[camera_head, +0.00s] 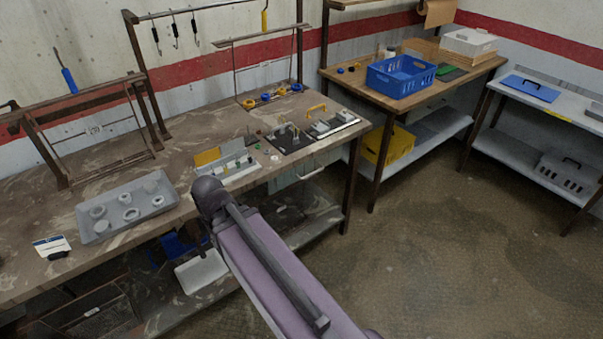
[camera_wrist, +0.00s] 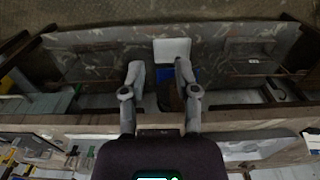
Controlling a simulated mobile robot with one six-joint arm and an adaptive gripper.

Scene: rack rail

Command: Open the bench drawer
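The bench (camera_head: 190,155) has a worn brown top. Under its right part in the camera_head view is a pale drawer front (camera_head: 290,182) with a light bar handle (camera_head: 312,173); it looks shut, and my arm stands left of it. In the camera_wrist view a pale grey block (camera_wrist: 45,106) under the bench edge at left may be this drawer; I cannot tell. My gripper (camera_wrist: 160,68) is open there, with nothing between its fingers, facing the space under the bench edge (camera_wrist: 255,119). My arm hides it in the camera_head view.
A grey parts tray (camera_head: 125,212) and several fixtures stand on the bench. A white bin (camera_head: 202,271) and a blue bin (camera_head: 183,246) sit below it. A second bench carries a blue crate (camera_head: 400,76). The floor (camera_head: 440,230) at right is clear.

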